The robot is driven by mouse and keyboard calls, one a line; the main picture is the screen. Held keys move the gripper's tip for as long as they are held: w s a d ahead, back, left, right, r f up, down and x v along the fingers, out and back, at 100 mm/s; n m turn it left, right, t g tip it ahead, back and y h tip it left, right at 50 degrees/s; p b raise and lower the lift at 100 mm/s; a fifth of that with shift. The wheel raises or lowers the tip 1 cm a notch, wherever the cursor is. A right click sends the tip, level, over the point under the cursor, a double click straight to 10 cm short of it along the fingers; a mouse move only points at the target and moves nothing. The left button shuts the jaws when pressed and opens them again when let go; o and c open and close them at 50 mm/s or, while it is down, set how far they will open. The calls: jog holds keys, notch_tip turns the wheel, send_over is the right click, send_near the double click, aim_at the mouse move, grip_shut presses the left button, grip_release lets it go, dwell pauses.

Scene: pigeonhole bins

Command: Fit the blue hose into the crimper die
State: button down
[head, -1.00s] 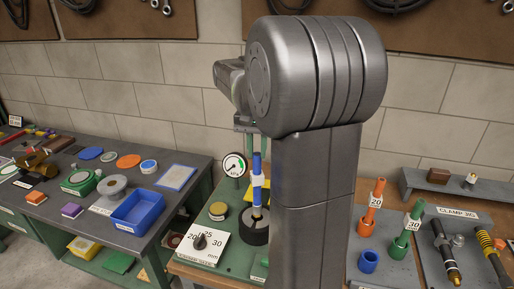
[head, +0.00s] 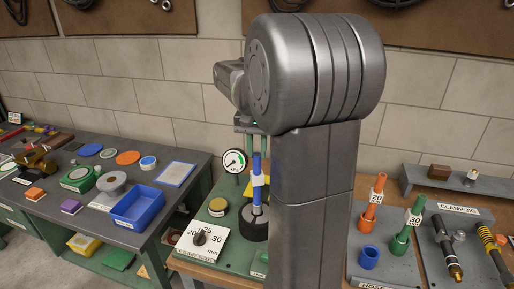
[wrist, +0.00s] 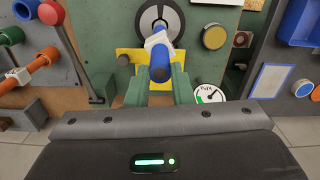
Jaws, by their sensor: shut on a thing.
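The blue hose (head: 257,166) stands upright over the dark round crimper die (head: 254,229), with a white tag (head: 259,181) around its middle. Its lower end reaches the die's top opening; I cannot tell how deep it sits. In the wrist view, the blue hose (wrist: 161,65) is seen nearly end on, with the grey die ring (wrist: 143,20) beyond it. My gripper (wrist: 160,78) has its green fingers shut on the hose near its upper end. In the head view, my gripper (head: 251,148) is partly hidden behind my arm.
A pressure gauge (head: 234,161) stands close to the left of the hose. Orange (head: 370,215) and green (head: 404,236) hoses stand at right. The left bench holds a blue tray (head: 137,208).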

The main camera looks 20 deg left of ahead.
jog(key=shift+f+b, duration=1.3)
jog(key=shift+f, duration=1.15)
jog(key=c, duration=1.2)
grip_release()
notch_tip(320, 180, up, 5)
jog(key=p, duration=0.4)
jog(key=shift+r+p, duration=0.15)
jog(key=shift+p, duration=0.25)
notch_tip(320, 180, up, 14)
jog(key=shift+f+b, duration=0.2)
jog(key=shift+b, duration=0.35)
jog(key=shift+f, duration=0.1)
